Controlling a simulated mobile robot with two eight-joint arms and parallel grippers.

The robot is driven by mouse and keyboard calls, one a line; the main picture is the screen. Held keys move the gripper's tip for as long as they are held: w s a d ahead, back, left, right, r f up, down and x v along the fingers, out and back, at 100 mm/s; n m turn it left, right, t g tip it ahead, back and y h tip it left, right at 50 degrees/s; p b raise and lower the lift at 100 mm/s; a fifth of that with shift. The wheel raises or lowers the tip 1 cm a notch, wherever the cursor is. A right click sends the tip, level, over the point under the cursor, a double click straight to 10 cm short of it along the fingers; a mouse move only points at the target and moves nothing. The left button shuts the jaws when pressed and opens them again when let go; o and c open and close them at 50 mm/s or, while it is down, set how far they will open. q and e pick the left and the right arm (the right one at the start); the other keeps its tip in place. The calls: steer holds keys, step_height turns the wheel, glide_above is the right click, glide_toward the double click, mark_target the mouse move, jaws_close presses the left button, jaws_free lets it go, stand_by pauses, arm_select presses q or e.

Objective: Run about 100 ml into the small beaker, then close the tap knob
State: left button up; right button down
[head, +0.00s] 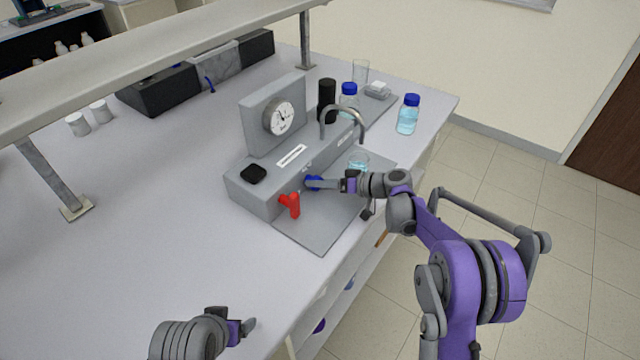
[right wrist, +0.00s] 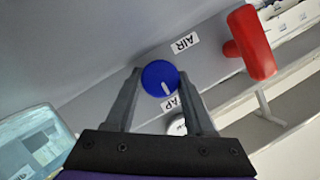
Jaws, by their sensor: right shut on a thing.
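The blue tap knob (head: 313,183) is on the front of the grey rig (head: 262,196). My right gripper (head: 330,184) is shut on it; in the right wrist view the knob (right wrist: 160,78) sits between the fingertips, its white mark visible, beside a partly covered label ending in "AP". The small beaker (head: 358,162) stands under the curved spout (head: 343,112) with pale blue liquid in it; I cannot read its level. It also shows in part in the right wrist view (right wrist: 38,145). My left gripper (head: 236,327) is empty near the bench's front edge, its fingers apart.
A red lever (head: 290,204) sits left of the knob, by an "AIR" label. A round gauge (head: 280,118) stands on the rig. Blue-capped bottles (head: 408,115), a black cylinder (head: 327,100) and an empty glass (head: 360,72) stand behind.

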steer(key=shift+c, duration=1.3)
jaws_free()
steer(key=b+v, duration=0.1)
steer(key=v, duration=1)
